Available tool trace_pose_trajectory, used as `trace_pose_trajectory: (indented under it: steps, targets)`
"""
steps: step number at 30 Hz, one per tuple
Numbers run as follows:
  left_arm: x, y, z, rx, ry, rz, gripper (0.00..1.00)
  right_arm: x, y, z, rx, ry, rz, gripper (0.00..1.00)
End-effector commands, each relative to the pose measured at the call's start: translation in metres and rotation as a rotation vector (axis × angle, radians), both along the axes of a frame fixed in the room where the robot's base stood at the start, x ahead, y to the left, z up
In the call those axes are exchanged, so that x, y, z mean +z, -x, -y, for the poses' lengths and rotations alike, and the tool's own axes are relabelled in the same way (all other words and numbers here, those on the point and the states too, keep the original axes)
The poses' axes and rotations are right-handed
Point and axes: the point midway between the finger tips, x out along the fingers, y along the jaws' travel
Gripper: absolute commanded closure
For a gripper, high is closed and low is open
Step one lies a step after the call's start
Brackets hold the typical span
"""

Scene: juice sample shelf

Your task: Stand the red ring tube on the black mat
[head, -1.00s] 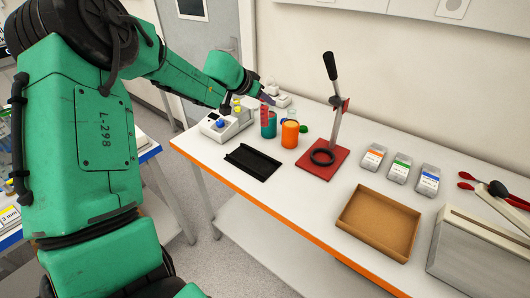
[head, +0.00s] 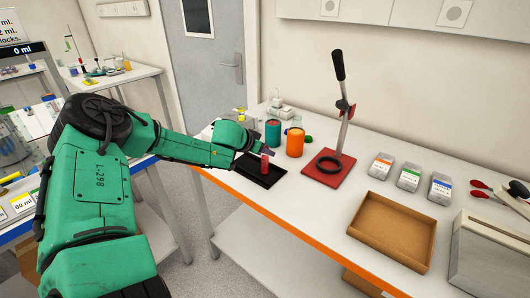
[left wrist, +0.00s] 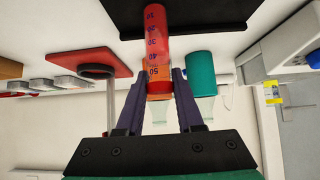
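The red ring tube (head: 264,162) is upright over the black mat (head: 275,177), its lower end at or just above the surface; I cannot tell if it touches. My left gripper (head: 262,149) is at the tube's upper part. In the left wrist view, which looks upside down, the red tube (left wrist: 157,35) with its scale numbers lies between the two dark fingertips (left wrist: 160,75), which close on its sides. Its far end overlaps the black mat (left wrist: 205,12). My right gripper is in neither view.
Behind the mat stand a teal cup (head: 272,133) and an orange cup (head: 295,143). A red-based stand (head: 322,178) with a tall lever is to the right. A tan tray (head: 392,229) and several labelled boxes (head: 409,177) are further right. The table's orange front edge is close.

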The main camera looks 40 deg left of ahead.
Motion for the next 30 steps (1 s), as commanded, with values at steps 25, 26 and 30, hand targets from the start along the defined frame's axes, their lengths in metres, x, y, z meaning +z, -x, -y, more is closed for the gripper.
trace_pose_trajectory:
  steps: [25, 26, 30]
  targets:
    - [0.037, 0.033, 0.000, 0.001, -0.001, 0.005, 0.34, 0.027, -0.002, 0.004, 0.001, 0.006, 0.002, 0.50]
    - [0.039, 0.036, 0.000, 0.000, 0.000, 0.004, 0.34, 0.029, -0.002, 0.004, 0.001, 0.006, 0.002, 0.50]
    - [0.052, 0.050, 0.002, -0.002, -0.001, 0.005, 0.34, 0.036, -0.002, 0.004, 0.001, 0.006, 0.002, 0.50]
